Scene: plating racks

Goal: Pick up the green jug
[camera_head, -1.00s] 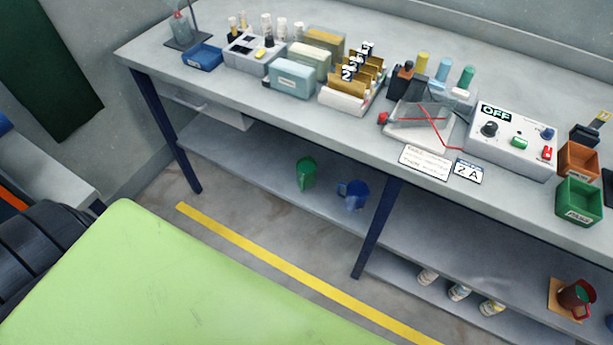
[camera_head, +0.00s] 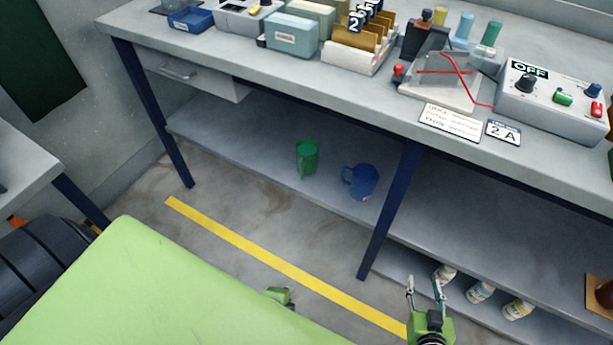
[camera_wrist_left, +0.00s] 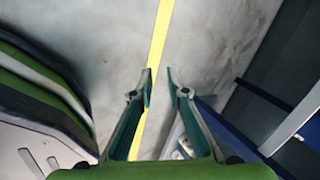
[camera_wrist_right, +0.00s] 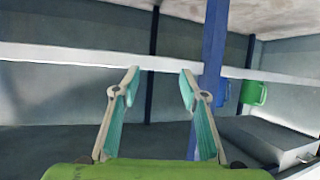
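The green jug (camera_head: 307,157) stands on the lower shelf under the bench in the head view, left of the blue jug (camera_head: 362,181). In the right wrist view, the green jug (camera_wrist_right: 253,92) shows at the right, partly beside a blue post. My right gripper (camera_wrist_right: 160,72) is open and empty. In the head view, my right gripper (camera_head: 425,282) is low and to the right of both jugs, well apart from them. My left gripper (camera_wrist_left: 160,72) is open, with a narrow gap and nothing between its fingers, over the floor.
A blue bench leg (camera_head: 390,210) stands right of the jugs, between them and my right gripper. The bench top (camera_head: 240,72) overhangs the lower shelf (camera_head: 250,135). A drawer (camera_head: 190,75) hangs at the left. Several bottles (camera_head: 480,292) stand on a shelf at the lower right.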

